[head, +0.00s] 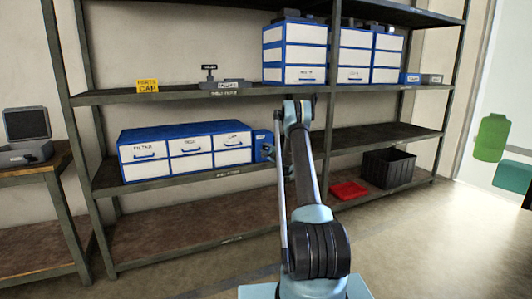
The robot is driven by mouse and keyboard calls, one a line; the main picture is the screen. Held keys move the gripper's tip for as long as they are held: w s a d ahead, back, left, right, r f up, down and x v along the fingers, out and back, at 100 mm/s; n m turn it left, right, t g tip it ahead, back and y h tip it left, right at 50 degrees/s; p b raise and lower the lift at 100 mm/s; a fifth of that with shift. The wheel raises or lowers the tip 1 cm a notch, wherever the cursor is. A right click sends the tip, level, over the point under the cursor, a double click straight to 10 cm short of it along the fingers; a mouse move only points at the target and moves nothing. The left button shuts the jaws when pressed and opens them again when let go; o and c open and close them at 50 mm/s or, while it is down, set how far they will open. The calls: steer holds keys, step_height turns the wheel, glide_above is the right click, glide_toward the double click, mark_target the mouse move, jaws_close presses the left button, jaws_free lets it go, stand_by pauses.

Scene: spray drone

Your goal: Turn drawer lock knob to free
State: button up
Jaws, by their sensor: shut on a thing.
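A blue drawer cabinet (185,128) with white drawer fronts stands on the middle shelf. Its drawers carry labels and blue handles, and they look closed. A narrow blue panel (261,138) stands at the cabinet's right end. My gripper (268,152) is at the front of this panel, small and partly hidden by my arm. It appears shut on the lock knob there. The knob itself is hidden in the fingers, so I cannot tell which way it points.
Blue-and-white drawer boxes (294,52) stand on the shelf above, with a yellow cap sign (148,86) further left. A red tray (348,190) and a black crate (389,168) sit on the lower right shelf. The floor at right is clear.

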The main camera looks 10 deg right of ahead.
steer(key=shift+d+f, duration=0.1)
steer(key=shift+d, duration=0.3)
steer(key=o, duration=1.1)
steer(key=shift+f, duration=0.1)
steer(key=shift+c, duration=0.2)
steer(key=shift+a, duration=0.2)
steer(key=v, duration=1.2)
